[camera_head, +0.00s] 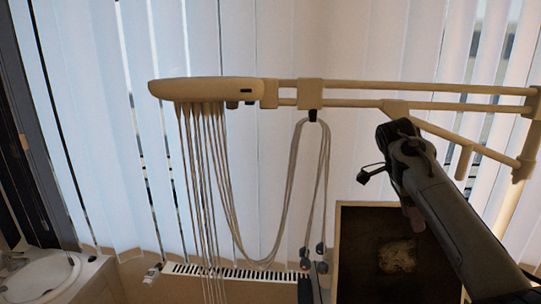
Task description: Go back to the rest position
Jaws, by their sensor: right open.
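My right arm comes in from the lower right. Its dark gripper (368,173) is at the arm's upper end, in front of the window blinds and just below the beige rail. It is small and seen from the side, with thin dark fingers pointing left. I see nothing held in it. My left gripper is not in view.
A beige boom (205,89) on rails crosses the view, close above my right arm. Several grey cables (208,180) hang from it, some looped over a hook. A dark-framed board (350,255) is behind my arm. A white sink (40,275) is at lower left.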

